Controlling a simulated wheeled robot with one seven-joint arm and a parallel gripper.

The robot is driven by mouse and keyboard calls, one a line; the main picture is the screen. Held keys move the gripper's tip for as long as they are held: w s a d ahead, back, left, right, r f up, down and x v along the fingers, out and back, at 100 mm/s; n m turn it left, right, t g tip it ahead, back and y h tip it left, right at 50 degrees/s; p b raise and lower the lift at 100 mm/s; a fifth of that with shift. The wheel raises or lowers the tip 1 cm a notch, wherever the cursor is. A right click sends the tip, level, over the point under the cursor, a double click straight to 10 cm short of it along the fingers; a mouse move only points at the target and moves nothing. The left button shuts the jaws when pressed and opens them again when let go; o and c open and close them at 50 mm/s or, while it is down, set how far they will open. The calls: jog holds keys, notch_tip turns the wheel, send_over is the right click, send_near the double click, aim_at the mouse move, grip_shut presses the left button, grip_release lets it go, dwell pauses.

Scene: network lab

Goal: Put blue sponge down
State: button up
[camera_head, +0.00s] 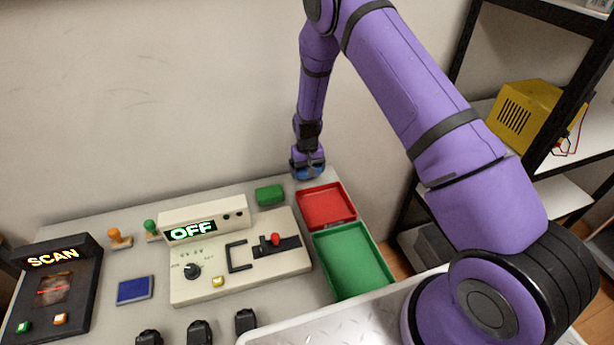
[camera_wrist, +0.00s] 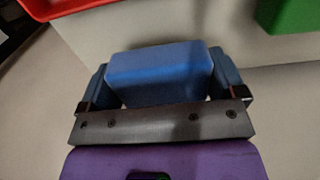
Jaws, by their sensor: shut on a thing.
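The blue sponge (camera_wrist: 160,74) is a blue block between the two fingers of my gripper (camera_wrist: 165,88) in the wrist view. My gripper is shut on it. In the head view my gripper (camera_head: 308,172) is at the back edge of the table, just behind the red tray and right of the green block. Only a little blue shows there, and I cannot tell whether the sponge touches the table.
A red tray (camera_head: 326,222) and a green tray (camera_head: 318,253) lie at the table's right. A green block (camera_head: 270,195) sits left of my gripper. A control box (camera_head: 240,262) reading OFF, a SCAN device (camera_head: 85,262) and a blue pad (camera_head: 135,291) stand further left. The wall is close behind.

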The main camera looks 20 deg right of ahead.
aim_at(307, 181)
jog(key=shift+f, duration=1.6)
jog(key=shift+f, duration=0.2)
jog(key=o, duration=0.9)
jog(key=shift+s, duration=0.1)
jog(key=shift+r, duration=0.1)
